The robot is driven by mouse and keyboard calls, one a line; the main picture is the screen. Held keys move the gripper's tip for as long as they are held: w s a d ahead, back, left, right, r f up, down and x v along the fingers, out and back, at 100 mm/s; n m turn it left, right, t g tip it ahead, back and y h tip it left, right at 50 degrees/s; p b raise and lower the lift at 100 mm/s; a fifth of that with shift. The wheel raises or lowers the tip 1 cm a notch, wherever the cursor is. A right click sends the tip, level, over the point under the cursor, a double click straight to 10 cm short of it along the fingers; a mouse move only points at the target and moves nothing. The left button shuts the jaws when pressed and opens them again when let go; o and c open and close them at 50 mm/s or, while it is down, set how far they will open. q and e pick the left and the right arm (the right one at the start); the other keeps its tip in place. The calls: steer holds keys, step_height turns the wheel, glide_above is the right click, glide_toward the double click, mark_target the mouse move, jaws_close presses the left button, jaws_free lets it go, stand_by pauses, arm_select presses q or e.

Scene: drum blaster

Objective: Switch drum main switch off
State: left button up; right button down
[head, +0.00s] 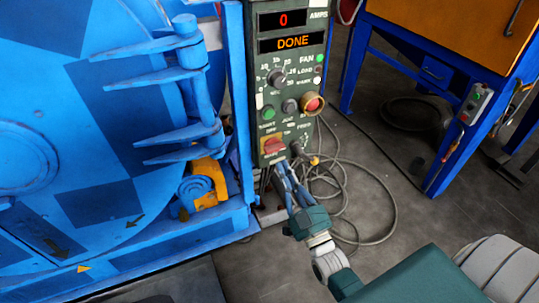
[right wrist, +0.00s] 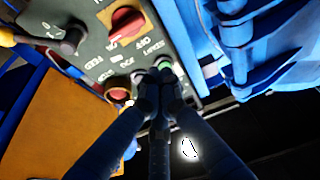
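The drum's control panel (head: 290,85) is a grey-green box at the drum's right, its displays reading 0 AMPS and DONE. The main switch (head: 273,146), a red knob on a yellow plate, sits low on the panel; it also shows at the top of the right wrist view (right wrist: 127,22). An OFF label is near it. My right gripper (head: 285,170) is below the panel's lower edge, pointing up at it. In the right wrist view its fingers (right wrist: 160,78) converge with tips close together, near the green button, apart from the switch and holding nothing. My left gripper is not in view.
A red push-button (head: 312,103) with a yellow collar projects from the panel. The blue drum (head: 80,110) and its hinge bars (head: 180,80) stand left. Cables (head: 365,170) loop on the floor. An orange-and-blue machine (head: 455,35) stands right.

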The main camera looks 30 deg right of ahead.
step_height(320, 180, up, 3)
steer(key=b, duration=0.1)
glide_above(275, 148)
steer(key=s+a, duration=0.2)
steer(key=shift+w+a+f+b, duration=0.1)
steer(key=shift+a+f+b, duration=0.1)
steer(key=shift+f+b, duration=0.7)
steer(key=shift+f, duration=1)
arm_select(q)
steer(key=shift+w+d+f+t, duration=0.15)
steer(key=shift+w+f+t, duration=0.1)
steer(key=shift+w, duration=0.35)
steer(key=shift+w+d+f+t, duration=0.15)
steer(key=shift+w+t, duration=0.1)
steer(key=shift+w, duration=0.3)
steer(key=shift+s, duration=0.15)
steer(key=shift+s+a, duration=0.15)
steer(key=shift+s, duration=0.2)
arm_select(e)
steer(key=shift+n, duration=0.6)
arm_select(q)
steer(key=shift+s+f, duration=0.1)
arm_select(e)
steer(key=shift+a, duration=0.1)
